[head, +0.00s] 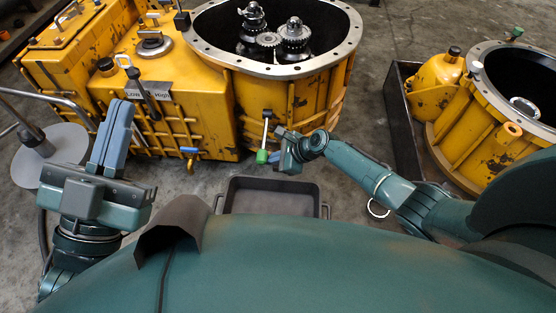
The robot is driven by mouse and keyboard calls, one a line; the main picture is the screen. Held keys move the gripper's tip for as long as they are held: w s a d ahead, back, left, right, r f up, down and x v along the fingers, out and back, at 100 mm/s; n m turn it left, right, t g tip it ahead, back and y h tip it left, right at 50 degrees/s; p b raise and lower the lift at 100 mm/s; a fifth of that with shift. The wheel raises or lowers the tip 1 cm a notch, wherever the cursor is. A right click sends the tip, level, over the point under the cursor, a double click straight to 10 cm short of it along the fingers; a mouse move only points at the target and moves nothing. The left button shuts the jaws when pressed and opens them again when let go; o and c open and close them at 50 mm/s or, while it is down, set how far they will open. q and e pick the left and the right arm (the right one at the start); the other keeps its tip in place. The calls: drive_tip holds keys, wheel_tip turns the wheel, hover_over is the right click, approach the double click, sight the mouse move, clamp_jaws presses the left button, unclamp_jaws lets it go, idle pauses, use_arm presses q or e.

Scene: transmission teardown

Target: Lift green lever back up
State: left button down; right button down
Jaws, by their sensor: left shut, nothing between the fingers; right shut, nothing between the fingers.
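The green lever (262,156) is on the front of the yellow transmission housing (190,90). Its green knob is at the lower end of a thin silver rod that hangs down from the housing's side. My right gripper (281,146) is shut and empty, just to the right of the knob and rod. Whether it touches the lever I cannot tell. My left gripper (118,112) is shut and empty at the left, in front of the housing and well away from the green lever.
A black tray (272,188) lies on the floor below the lever. A blue-handled valve (189,150) is left of the lever. A round grey plate (50,155) is at the left.

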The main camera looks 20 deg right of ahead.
sight(266, 156)
drive_tip(key=shift+r, duration=0.15)
